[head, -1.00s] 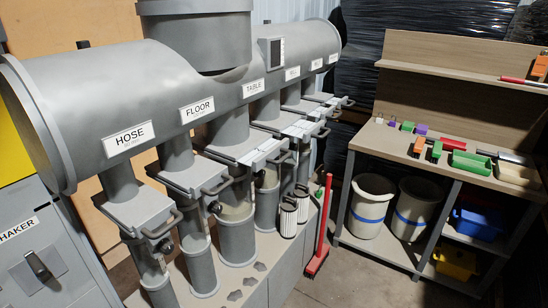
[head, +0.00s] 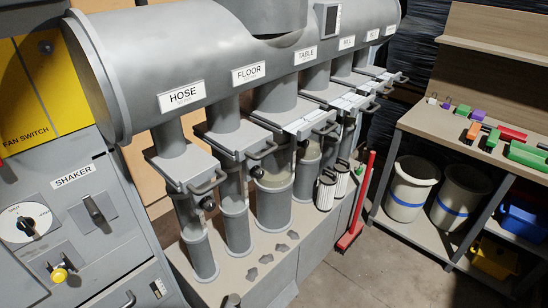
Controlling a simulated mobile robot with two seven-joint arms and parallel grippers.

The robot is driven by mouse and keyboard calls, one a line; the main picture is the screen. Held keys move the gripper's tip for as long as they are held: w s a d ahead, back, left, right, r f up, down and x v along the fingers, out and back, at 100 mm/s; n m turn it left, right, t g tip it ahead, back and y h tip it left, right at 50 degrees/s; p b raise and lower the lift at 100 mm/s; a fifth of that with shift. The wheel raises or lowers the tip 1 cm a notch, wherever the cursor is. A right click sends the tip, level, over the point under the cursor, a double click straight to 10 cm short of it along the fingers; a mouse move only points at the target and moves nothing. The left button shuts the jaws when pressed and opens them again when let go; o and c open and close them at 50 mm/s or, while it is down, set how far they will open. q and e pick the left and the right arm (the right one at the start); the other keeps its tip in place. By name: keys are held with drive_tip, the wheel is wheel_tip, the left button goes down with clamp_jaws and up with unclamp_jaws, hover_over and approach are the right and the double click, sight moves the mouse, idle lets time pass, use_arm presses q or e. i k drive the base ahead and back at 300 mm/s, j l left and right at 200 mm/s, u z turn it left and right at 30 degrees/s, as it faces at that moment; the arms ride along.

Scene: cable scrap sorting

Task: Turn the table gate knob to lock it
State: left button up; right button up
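The pipe labelled TABLE (head: 306,55) drops from the big grey duct, third in the row after HOSE and FLOOR. Its slide gate (head: 300,118) has a light plate and a grey pull handle (head: 326,128) at the front. The knob of this gate is small and dim under the handle, and I cannot tell which way it is turned. Similar black knobs show more clearly under the HOSE gate (head: 207,203) and the FLOOR gate (head: 257,172). Neither of my grippers is in view.
A red-based broom (head: 350,236) stands by the pipe plinth. A workbench (head: 410,118) with buckets is at the right. Floor between them is clear.

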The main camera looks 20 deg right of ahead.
sight(304, 144)
drive_tip(key=i+l, duration=0.15)
drive_tip(key=l, duration=0.5)
drive_tip(key=i+l+u, duration=0.1)
drive_tip(key=l, duration=0.55)
drive_tip(key=i+l, duration=0.1)
drive_tip(key=l, duration=0.55)
drive_tip(key=i+l+u, duration=0.1)
drive_tip(key=l, duration=0.55)
drive_tip(key=i+l, duration=0.1)
drive_tip(key=l, duration=0.55)
